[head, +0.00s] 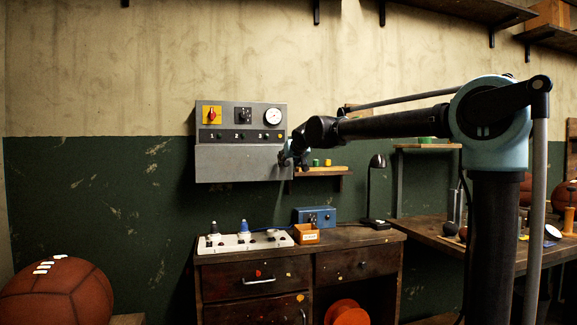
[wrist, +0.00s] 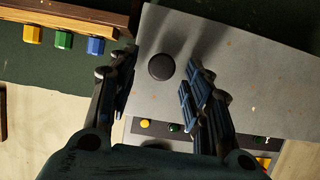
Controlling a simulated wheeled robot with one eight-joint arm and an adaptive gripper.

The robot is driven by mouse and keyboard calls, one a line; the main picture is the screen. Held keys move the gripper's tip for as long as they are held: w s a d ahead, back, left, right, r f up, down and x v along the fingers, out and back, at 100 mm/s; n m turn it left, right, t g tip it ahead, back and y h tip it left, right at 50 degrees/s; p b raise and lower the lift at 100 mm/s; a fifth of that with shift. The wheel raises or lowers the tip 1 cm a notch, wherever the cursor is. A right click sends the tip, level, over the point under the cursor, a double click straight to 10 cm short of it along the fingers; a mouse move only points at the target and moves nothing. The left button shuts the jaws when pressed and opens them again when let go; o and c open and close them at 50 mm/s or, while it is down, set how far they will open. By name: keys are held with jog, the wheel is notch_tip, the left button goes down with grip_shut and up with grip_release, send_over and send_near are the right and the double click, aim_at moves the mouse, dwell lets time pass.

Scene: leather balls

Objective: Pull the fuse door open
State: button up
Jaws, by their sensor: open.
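The fuse door (head: 238,163) is the plain grey lower panel of the grey control box on the wall. It looks shut in the head view. In the wrist view the door (wrist: 240,65) fills much of the picture, with a round black knob (wrist: 161,67) near its edge. My gripper (head: 289,158) is at the door's right end in the head view. In the wrist view my gripper (wrist: 162,72) is open, with one finger on each side of the knob and visible gaps between. Contact with the door cannot be told. In the head view the gripper hides the knob.
The box's upper part holds a red switch (head: 211,115), a gauge (head: 273,117) and indicator lights. A small shelf (head: 320,173) with coloured blocks is close to the gripper's right. Below stands a workbench (head: 345,241) with a power strip (head: 243,242) and blue box (head: 316,216).

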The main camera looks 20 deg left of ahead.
jog(key=shift+x, duration=0.95)
jog(key=shift+c, duration=0.5)
jog(key=c, duration=0.9)
grip_shut()
jog(key=shift+d, duration=0.15)
